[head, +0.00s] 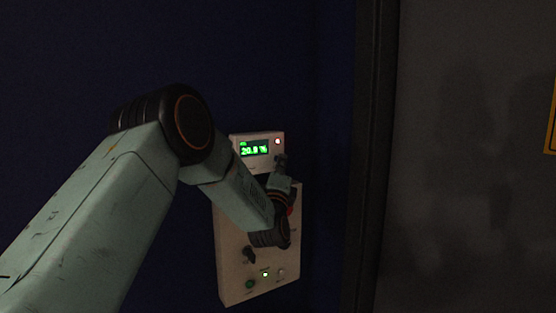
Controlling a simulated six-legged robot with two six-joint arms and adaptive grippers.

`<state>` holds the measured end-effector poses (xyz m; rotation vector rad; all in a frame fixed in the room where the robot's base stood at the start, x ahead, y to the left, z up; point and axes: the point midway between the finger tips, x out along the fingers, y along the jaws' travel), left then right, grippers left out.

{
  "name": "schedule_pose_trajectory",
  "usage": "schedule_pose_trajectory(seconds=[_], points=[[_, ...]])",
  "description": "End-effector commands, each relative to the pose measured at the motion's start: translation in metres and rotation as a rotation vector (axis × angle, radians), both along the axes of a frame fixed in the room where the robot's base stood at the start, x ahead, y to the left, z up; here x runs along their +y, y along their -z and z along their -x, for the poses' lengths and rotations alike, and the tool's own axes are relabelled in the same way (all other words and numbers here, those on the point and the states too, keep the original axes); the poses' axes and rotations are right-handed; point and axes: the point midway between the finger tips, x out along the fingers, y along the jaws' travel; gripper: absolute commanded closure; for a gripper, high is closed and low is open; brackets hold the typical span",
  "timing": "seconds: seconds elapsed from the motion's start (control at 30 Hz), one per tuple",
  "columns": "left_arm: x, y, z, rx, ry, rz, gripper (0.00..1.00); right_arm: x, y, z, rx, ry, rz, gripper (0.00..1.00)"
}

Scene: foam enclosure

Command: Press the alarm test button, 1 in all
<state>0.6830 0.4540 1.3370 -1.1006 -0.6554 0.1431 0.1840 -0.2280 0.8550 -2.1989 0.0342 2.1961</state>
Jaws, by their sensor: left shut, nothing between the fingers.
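A small pale alarm unit (239,140) hangs on the dark blue wall. No test button shows clearly; the gripper covers that corner. My right gripper is not in view.
Below is a larger pale control panel (230,260) with a dark knob (249,254), small lights along its bottom, and a red part (291,210) mostly behind my left wrist. A dark door frame (370,150) and grey surface (470,160) stand to the right.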

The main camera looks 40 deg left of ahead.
Motion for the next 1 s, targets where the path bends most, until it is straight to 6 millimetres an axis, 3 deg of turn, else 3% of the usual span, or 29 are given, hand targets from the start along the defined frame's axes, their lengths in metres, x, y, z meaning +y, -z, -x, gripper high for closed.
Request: schedule_pose_trajectory(seconds=[0.47,1.0], points=[[0.001,0.000,0.000,0.000,-0.001,0.001,1.00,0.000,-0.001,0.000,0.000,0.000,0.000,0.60],[-0.014,-0.001,0.007,0.000,-0.001,0.000,1.00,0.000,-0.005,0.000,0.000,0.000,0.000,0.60]])
